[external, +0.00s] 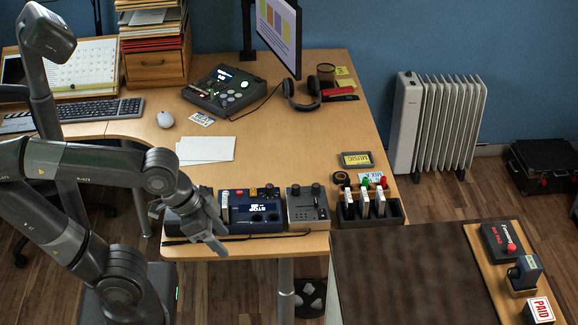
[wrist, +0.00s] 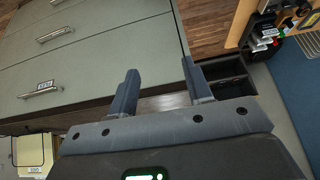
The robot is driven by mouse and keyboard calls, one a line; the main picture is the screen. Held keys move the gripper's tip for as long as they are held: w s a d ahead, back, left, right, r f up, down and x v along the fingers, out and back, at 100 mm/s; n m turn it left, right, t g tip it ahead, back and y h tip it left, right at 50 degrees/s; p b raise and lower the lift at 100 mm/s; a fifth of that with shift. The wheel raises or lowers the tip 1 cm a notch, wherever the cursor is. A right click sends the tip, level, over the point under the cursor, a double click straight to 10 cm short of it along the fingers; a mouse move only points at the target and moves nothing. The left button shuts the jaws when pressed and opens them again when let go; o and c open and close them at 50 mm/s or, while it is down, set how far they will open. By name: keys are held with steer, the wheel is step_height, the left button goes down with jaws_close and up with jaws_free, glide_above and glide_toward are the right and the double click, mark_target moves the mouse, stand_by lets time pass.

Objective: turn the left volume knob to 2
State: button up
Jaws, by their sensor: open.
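A grey box (external: 307,208) with two dark knobs on top stands near the desk's front edge in the external view. Its left knob (external: 295,190) and right knob (external: 316,188) are upright; their settings are too small to read. Left of it is a dark blue device (external: 255,213) with a lit display and small round controls. I cannot tell which device carries the volume knob. My gripper (external: 214,238) is over the desk's front edge, left of both devices, apart from the grey box's knobs. In the wrist view my gripper (wrist: 160,78) is open and empty, with no knob clearly visible between its fingers.
A black holder (external: 370,210) with several upright switches or tools stands right of the grey box. A brown-topped surface (external: 410,275) adjoins at the front right. White paper (external: 206,149) lies behind; the desk (external: 290,140) there is clear. A drawer cabinet (wrist: 90,45) fills much of the wrist view.

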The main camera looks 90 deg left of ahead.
steer(key=shift+w, duration=0.1)
steer(key=w+a+r+n+g, duration=0.1)
steer(key=w+a+r+n, duration=0.1)
steer(key=w+a, duration=0.35)
steer(key=w+a+r+n+g, duration=0.1)
steer(key=w+a+r+n, duration=0.15)
steer(key=w, duration=0.55)
steer(key=w+a+f+n+g+y, duration=0.1)
steer(key=w+a+f+n, duration=0.25)
steer(key=w+a, duration=0.8)
steer(key=n+g+h, duration=0.1)
steer(key=n+g, duration=0.2)
steer(key=n, duration=0.5)
glide_above(316, 185)
step_height(316, 185, down, 21)
step_height(316, 185, down, 10)
steer(key=shift+f, duration=0.15)
steer(key=shift+c, duration=0.3)
steer(key=c, duration=0.9)
